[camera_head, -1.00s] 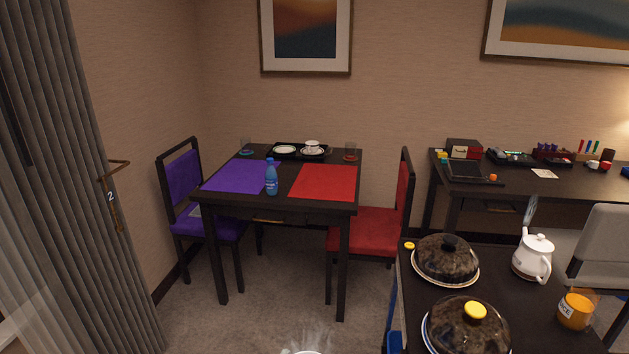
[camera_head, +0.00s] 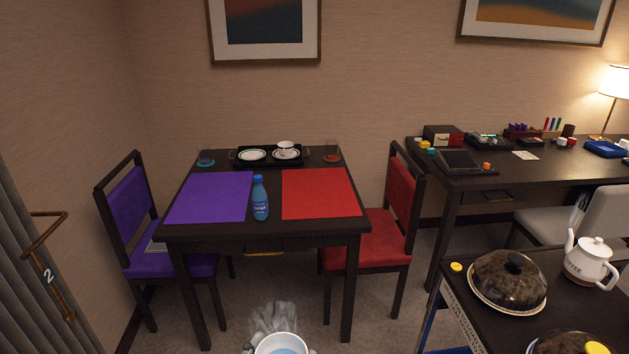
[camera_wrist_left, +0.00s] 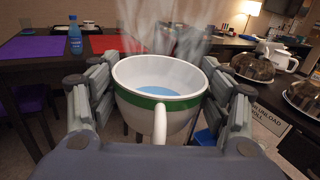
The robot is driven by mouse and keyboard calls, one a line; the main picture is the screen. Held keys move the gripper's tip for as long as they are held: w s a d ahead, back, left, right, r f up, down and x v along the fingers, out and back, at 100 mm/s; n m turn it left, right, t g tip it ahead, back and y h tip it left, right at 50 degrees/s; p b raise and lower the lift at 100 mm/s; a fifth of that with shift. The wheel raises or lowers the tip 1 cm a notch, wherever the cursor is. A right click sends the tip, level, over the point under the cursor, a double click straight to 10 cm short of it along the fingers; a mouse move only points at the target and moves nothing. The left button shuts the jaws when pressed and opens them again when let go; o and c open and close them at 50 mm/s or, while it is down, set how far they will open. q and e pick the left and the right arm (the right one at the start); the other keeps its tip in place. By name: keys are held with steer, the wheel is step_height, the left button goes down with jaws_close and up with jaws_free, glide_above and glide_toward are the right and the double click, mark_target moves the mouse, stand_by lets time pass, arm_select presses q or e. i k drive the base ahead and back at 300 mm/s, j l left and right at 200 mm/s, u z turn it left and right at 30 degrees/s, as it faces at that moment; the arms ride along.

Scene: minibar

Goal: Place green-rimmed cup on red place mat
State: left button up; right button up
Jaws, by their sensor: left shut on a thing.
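The green-rimmed cup (camera_wrist_left: 161,88) is white with a green band and bluish liquid inside, and steam rises from it. My left gripper (camera_wrist_left: 160,100) is shut on it, with fingers on both sides and the handle towards the wrist. In the head view the cup (camera_head: 282,344) shows at the bottom edge, upright, in front of the table and short of it. The red place mat (camera_head: 320,193) lies bare on the right part of the dark table; it also shows in the left wrist view (camera_wrist_left: 114,43). My right gripper is not in view.
A blue bottle (camera_head: 260,198) stands between the purple mat (camera_head: 210,197) and the red mat. A red chair (camera_head: 384,238) is at the table's right; a cart with cloches (camera_head: 508,281) stands right.

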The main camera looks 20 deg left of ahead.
mark_target(318, 204)
steer(key=i+j+z, duration=0.1)
steer(key=i+j, duration=0.75)
steer(key=i+j+z, duration=0.15)
steer(key=i+j, duration=0.65)
steer(key=j, duration=0.15)
